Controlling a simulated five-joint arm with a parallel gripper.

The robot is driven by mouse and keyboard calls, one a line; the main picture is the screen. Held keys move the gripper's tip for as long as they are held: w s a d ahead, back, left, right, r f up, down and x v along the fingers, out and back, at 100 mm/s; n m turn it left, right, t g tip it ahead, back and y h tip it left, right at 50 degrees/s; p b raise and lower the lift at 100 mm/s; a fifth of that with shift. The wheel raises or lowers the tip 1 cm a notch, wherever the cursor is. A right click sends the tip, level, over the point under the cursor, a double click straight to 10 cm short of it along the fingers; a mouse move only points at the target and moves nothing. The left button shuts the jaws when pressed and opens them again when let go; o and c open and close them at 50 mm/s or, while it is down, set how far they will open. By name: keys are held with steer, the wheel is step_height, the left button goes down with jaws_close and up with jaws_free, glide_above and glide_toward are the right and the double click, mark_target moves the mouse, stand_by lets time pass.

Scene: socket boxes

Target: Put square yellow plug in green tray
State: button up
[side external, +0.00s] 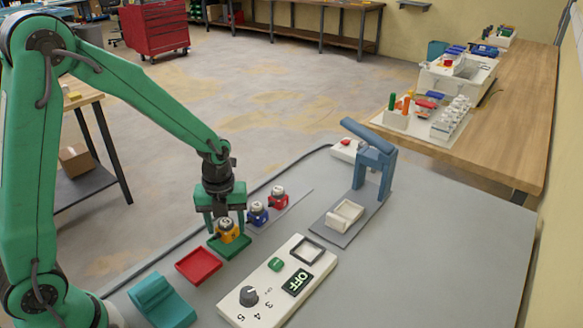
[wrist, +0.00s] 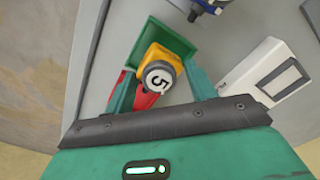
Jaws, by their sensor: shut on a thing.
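The square yellow plug (side external: 228,231) has a white round top marked 5. My gripper (side external: 226,224) is shut on it, with the plug between the two green fingers. In the wrist view the plug (wrist: 158,72) sits between the fingertips (wrist: 160,85), over the near part of the green tray (wrist: 172,42). In the side view the green tray (side external: 236,249) lies directly under the plug. I cannot tell whether the plug's bottom touches the tray floor.
A red tray (side external: 198,265) lies beside the green one, at its near left. A blue plug (side external: 257,213) and a red plug (side external: 278,197) stand behind it. A white control panel (side external: 279,284) with an OFF display lies to the right. A teal block (side external: 161,303) is nearer.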

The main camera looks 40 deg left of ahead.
steer(key=shift+f, duration=0.95)
steer(key=shift+f, duration=0.1)
stand_by(0.7)
steer(key=o, duration=1.1)
steer(key=shift+o, duration=0.7)
steer(key=o, duration=0.3)
steer(key=shift+r, duration=3.5)
